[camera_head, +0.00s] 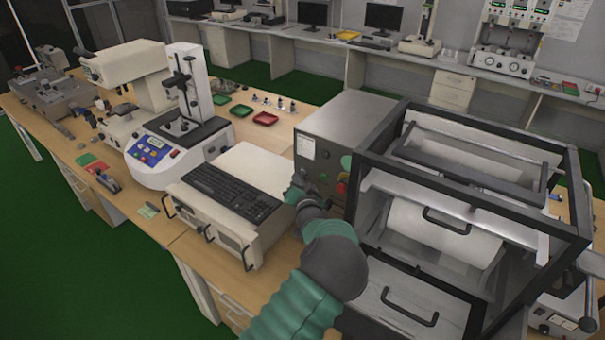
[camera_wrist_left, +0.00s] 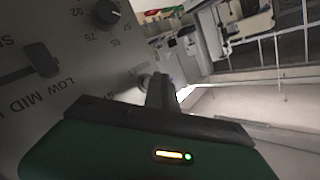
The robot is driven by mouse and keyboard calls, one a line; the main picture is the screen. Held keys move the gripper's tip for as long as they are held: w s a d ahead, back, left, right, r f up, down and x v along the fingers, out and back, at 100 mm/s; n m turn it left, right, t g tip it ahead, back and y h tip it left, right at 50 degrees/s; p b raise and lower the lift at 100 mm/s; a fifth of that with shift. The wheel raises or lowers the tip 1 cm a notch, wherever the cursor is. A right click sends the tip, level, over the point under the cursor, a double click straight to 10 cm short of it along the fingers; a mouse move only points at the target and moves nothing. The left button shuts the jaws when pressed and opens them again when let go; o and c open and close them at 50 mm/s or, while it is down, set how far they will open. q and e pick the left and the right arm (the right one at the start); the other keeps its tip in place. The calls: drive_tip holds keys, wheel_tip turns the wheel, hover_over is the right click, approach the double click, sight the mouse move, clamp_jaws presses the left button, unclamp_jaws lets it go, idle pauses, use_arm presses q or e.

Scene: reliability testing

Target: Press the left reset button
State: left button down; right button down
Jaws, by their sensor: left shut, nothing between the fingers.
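A grey control box (camera_head: 335,118) stands left of a black-framed machine. Its front carries a green button (camera_head: 346,162) and a red button (camera_head: 341,188); I cannot read which is a reset button. My left gripper (camera_head: 297,186) is shut and empty, close in front of the box's lower left front. In the left wrist view its fingers (camera_wrist_left: 160,92) are together beside a grey panel (camera_wrist_left: 60,85) with a black knob (camera_wrist_left: 107,12), a slider (camera_wrist_left: 42,60) and "LOW MID" lettering. I cannot tell if the fingertips touch the panel. My right gripper is out of view.
The black-framed machine (camera_head: 575,190) with handled drawers blocks the right side. A beige unit with a black keyboard (camera_head: 228,188) sits left of my arm. A white instrument with a blue panel (camera_head: 150,150) stands farther left on the wooden table (camera_head: 125,195). Green floor lies beyond.

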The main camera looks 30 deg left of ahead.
use_arm(q)
drive_tip(key=shift+w, duration=0.2)
drive_tip(key=shift+w, duration=0.4)
idle(0.6)
drive_tip(key=shift+s, duration=0.85)
drive_tip(key=shift+s+a, duration=0.2)
drive_tip(key=shift+s, duration=2.25)
drive_tip(key=shift+f, duration=0.1)
